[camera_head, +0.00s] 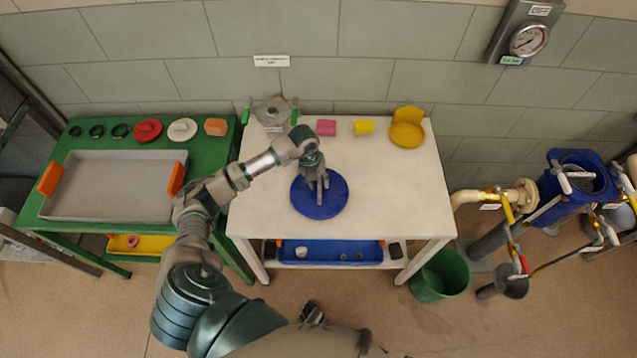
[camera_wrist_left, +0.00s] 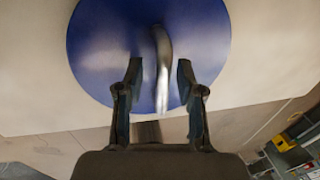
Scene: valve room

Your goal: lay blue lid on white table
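The blue lid (camera_head: 334,207) is a round disc over the front middle of the white table (camera_head: 400,190). It looks flat against the tabletop. My left gripper (camera_head: 318,184) points down at the middle of the lid. In the left wrist view the blue lid (camera_wrist_left: 110,50) fills the top, with a pale curved handle (camera_wrist_left: 163,70) standing up from it. The two fingers of the left gripper (camera_wrist_left: 158,80) are apart, one on each side of the handle, with visible gaps. A dark part, likely my right gripper (camera_head: 313,313), shows at the bottom of the head view.
At the table's back stand a grey pot-like fitting (camera_head: 271,112), a pink block (camera_head: 326,128), a yellow block (camera_head: 363,128) and a yellow container (camera_head: 406,133). A green table (camera_head: 100,225) with a grey tray (camera_head: 105,190) is left. A green bin (camera_head: 440,277) and pipes stand right.

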